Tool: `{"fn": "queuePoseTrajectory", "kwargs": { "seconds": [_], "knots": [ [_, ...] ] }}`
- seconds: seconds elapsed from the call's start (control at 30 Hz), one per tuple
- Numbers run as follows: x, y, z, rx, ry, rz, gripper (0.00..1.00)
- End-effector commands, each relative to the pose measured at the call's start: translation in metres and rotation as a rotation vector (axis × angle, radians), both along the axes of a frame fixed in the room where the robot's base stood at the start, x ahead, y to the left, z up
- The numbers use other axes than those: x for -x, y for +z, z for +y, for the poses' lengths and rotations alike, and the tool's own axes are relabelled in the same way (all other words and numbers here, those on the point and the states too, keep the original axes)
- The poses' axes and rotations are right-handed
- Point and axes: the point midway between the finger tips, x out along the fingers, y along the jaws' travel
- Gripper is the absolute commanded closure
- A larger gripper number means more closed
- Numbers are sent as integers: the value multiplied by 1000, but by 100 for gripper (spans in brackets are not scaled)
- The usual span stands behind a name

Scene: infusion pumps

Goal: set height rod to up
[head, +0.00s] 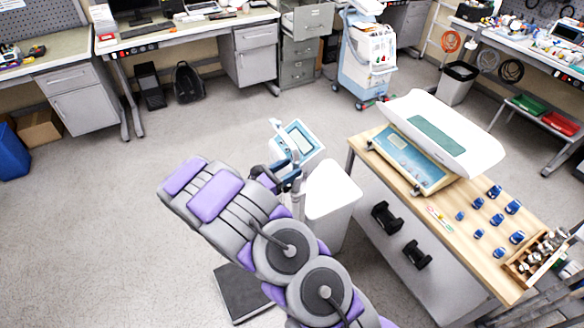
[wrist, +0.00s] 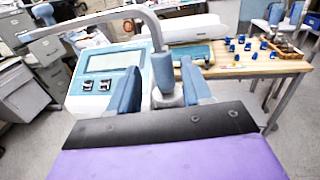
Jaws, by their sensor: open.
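A floor scale with a white and blue display head (head: 298,142) stands in front of my arm. Its display (wrist: 112,64) shows at left in the wrist view. The grey height rod (wrist: 90,19) runs across the upper left of the wrist view, then bends down into a blue sleeve (wrist: 163,72) on a grey post. My gripper (wrist: 160,64) is open, with a blue finger on each side of the sleeve and visible gaps. In the head view my gripper (head: 282,180) is at the post just below the display head; the rod is hard to make out there.
A wooden table (head: 440,222) at right bears a baby scale (head: 445,135) and several blue weights. A white bin-like block (head: 330,192) stands between it and my gripper. A dark platform (head: 240,292) lies on the floor. The floor at left is clear.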

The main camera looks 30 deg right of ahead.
Motion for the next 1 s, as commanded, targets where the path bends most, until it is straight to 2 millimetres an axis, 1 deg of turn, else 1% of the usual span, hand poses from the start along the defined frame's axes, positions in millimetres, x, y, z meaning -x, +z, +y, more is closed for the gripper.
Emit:
{"fn": "queuePoseTrajectory", "kwargs": {
  "seconds": [0.03, 0.1, 0.17, 0.53, 1.0],
  "knots": [
    [0, -1, -9, -2, -5, -1, 51],
    [-2, 0, -16, -2, -4, -1, 51],
    [-2, 0, -19, -2, -4, -1, 51],
    [-4, 1, -16, 5, -2, -1, 52],
    [-5, 0, -24, -1, -1, -1, 97]
  ]
}}
